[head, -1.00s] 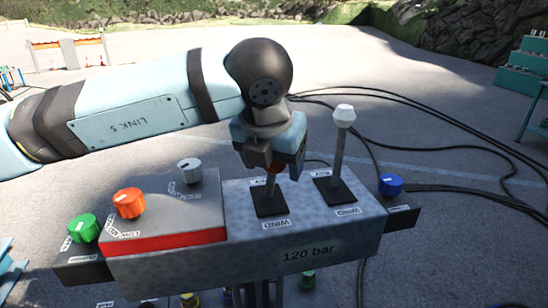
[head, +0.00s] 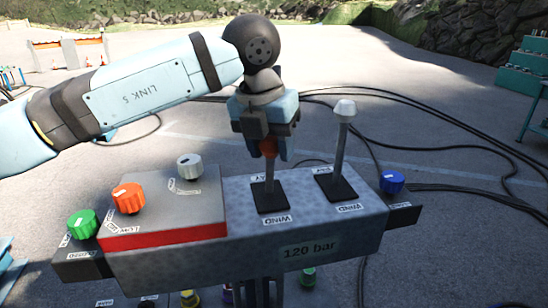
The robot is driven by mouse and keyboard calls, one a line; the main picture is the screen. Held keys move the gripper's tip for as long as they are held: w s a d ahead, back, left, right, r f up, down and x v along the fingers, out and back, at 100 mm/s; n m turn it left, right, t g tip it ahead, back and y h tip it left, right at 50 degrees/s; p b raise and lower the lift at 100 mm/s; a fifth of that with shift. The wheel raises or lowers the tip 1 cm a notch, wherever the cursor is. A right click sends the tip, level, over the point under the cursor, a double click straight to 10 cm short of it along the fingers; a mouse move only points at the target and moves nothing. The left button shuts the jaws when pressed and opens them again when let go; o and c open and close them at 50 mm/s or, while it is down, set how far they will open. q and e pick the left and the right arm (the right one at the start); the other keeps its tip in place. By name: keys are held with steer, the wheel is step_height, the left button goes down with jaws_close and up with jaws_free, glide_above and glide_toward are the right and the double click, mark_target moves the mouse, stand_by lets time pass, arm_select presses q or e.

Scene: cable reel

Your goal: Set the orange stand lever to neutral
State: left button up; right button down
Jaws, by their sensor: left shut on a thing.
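The orange-topped stand lever (head: 269,173) rises from a black slotted plate (head: 270,197) on the grey control stand (head: 320,222), and stands close to upright in this view. My left gripper (head: 267,145) is above the plate and shut on the lever's orange knob, which shows partly between the fingers. The fingers hide the rest of the knob. A label reading WIND sits in front of the plate; the label behind it is partly hidden. My right gripper is not in view.
A white-knobbed lever (head: 342,135) stands just right of the gripper. Grey (head: 189,166), orange (head: 128,198) and green (head: 82,224) dials are at left, a blue one (head: 391,182) at right. Black cables (head: 440,125) lie on the ground behind.

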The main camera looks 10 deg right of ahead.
arm_select(q)
steer(key=shift+w+g, duration=0.4)
steer(key=shift+w, duration=0.1)
steer(key=shift+w+b, duration=0.3)
steer(key=shift+b, duration=0.2)
steer(key=shift+w, duration=0.15)
steer(key=shift+r, duration=0.15)
steer(key=o, duration=1.3)
steer(key=shift+w, duration=0.1)
steer(key=r, duration=0.4)
steer(key=a+r, duration=0.1)
steer(key=r, duration=0.4)
steer(key=a+r+b, duration=0.1)
steer(key=r, duration=0.3)
steer(key=shift+s+a+r, duration=0.25)
